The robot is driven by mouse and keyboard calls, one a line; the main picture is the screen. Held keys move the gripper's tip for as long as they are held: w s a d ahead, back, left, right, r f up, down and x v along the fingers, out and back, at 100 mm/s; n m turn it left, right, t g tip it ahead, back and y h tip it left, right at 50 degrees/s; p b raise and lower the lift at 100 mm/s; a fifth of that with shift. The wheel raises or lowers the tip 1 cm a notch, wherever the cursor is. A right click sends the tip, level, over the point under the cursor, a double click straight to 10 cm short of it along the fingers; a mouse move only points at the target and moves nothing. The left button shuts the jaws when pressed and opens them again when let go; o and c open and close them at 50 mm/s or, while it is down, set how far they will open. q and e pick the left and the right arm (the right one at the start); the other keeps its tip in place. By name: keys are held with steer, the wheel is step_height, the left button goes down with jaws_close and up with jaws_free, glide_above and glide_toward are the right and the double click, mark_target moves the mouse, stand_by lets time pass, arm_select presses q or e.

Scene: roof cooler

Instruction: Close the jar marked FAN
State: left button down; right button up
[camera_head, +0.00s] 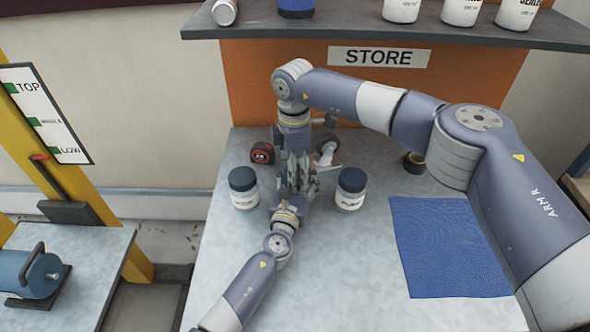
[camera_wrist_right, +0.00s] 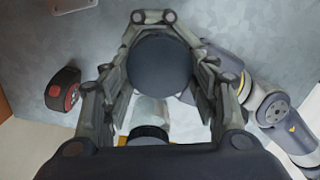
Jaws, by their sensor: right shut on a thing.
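My right gripper (camera_head: 296,150) points down over the middle of the bench. In the right wrist view its fingers (camera_wrist_right: 158,75) are shut around the rim of a dark round lid (camera_wrist_right: 160,66). What lies under this lid is mostly hidden, so I cannot tell how it sits on a jar. My left gripper (camera_head: 289,188) reaches in from the front and meets the right one at the same spot; its fingertips are covered. Two other pale jars with dark lids stand upright, the left jar (camera_head: 243,188) and the right jar (camera_head: 350,188). I see no FAN label.
A red and black tape measure (camera_head: 262,153) lies behind the left jar. A white object (camera_head: 327,148) and a dark roll (camera_head: 414,162) lie at the back. A blue mat (camera_head: 447,247) covers the right side. A shelf (camera_head: 400,36) with containers overhangs the back.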

steer(key=m, duration=0.4)
steer(key=shift+w, duration=0.2)
steer(key=m, duration=0.5)
steer(key=shift+w, duration=0.15)
steer(key=o, duration=0.6)
steer(key=shift+o, duration=0.2)
steer(key=shift+r, duration=2.3)
steer(key=shift+c, duration=0.4)
